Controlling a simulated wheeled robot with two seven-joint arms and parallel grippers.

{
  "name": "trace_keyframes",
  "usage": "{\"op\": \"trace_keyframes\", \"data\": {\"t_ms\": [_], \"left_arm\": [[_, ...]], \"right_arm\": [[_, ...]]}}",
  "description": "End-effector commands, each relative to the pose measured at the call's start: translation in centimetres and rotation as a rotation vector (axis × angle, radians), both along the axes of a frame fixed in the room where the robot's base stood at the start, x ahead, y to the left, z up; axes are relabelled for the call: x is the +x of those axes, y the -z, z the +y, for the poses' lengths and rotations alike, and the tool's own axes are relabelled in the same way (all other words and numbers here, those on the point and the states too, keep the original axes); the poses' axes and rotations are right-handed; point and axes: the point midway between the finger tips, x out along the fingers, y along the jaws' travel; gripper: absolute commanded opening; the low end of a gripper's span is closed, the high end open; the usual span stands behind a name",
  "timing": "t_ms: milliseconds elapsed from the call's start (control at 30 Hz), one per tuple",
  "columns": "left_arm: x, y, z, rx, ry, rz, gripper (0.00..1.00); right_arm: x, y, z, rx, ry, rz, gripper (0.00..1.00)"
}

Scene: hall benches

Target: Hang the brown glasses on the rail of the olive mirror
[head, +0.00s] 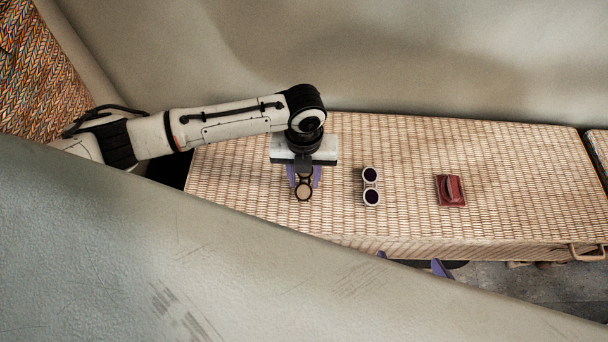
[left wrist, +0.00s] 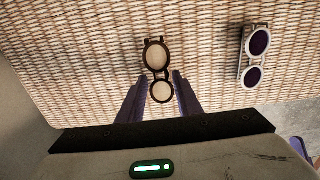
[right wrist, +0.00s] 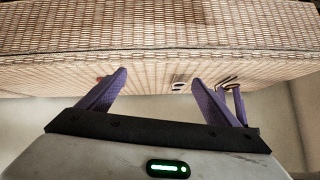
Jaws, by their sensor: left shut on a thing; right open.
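The brown glasses (head: 304,191) have dark brown round rims and pale lenses. My left gripper (head: 304,178) is above the bench, its purple fingers shut on them. In the left wrist view, the brown glasses (left wrist: 157,56) sit between the fingertips (left wrist: 160,77), one lens beyond the tips. I cannot tell whether they still touch the bench. No olive mirror or rail can be made out in any view.
White glasses with dark lenses (head: 371,187) lie on the woven bench (head: 520,180), right of the brown ones. A dark red object (head: 450,190) lies further right. A large olive-grey padded surface (head: 200,250) covers the foreground. The bench's right part is clear.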

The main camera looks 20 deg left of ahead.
Motion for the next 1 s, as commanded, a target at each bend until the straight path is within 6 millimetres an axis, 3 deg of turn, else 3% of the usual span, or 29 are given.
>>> {"op": "trace_keyframes", "data": {"t_ms": [33, 700, 1000], "left_arm": [[0.0, -1.0, 0.0, 0.000, 0.000, 0.000, 0.05], [0.0, -6.3, 0.0, 0.001, 0.000, 0.000, 0.05], [0.0, -7.2, 0.0, 0.001, 0.000, 0.000, 0.05]], "right_arm": [[-0.1, -0.7, -0.1, -0.007, -0.004, 0.006, 0.84], [-0.1, -3.1, -1.0, -0.078, -0.035, 0.041, 0.84], [0.0, -3.9, -0.9, -0.076, -0.032, 0.037, 0.84]]}}
